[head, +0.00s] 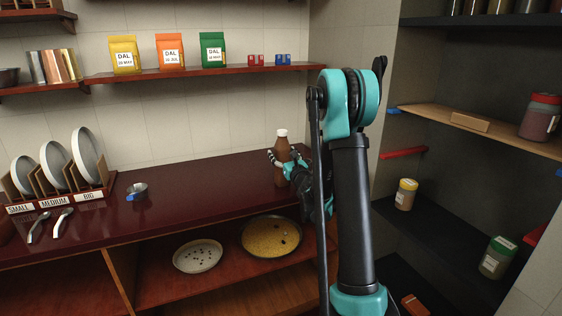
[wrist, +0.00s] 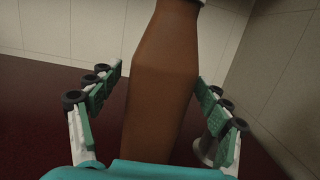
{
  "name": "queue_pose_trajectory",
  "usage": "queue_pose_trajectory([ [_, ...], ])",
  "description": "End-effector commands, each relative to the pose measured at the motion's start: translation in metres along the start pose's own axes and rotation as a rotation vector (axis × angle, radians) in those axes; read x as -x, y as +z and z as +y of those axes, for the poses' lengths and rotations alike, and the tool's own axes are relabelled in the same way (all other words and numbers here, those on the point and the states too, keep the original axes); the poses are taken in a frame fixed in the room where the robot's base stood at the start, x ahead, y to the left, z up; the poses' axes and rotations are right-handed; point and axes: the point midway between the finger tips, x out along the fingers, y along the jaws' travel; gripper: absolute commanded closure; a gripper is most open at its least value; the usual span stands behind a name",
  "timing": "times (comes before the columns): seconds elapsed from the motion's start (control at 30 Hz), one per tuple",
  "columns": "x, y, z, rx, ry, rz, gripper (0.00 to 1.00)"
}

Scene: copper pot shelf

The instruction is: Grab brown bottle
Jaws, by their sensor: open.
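The brown bottle (head: 282,150) has a white cap and stands upright on the dark red counter (head: 200,190), near the wall. It also fills the middle of the wrist view (wrist: 165,80), its cap mostly cut off at the top. My gripper (head: 283,162) is at the bottle in the head view. In the wrist view my gripper (wrist: 160,82) is open, with one finger on each side of the bottle. A gap shows at the left finger; the right finger looks close to the bottle, and I cannot tell whether it touches. The bottle's base is hidden.
A plate rack (head: 60,190) and a small metal cup (head: 137,191) stand on the counter to the left. A wall shelf (head: 200,74) with several dal bags is above. A dark shelf unit (head: 470,225) with jars is on the right. The counter's middle is clear.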

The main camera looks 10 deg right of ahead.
Motion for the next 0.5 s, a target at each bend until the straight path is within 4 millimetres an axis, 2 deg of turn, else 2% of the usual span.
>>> queue_pose_trajectory([
  [0.07,0.0000,0.0000,0.0000,0.000,0.000,0.000,0.26],
  [0.5,-0.0001,-0.0001,0.0001,-0.001,0.000,0.000,0.81],
])
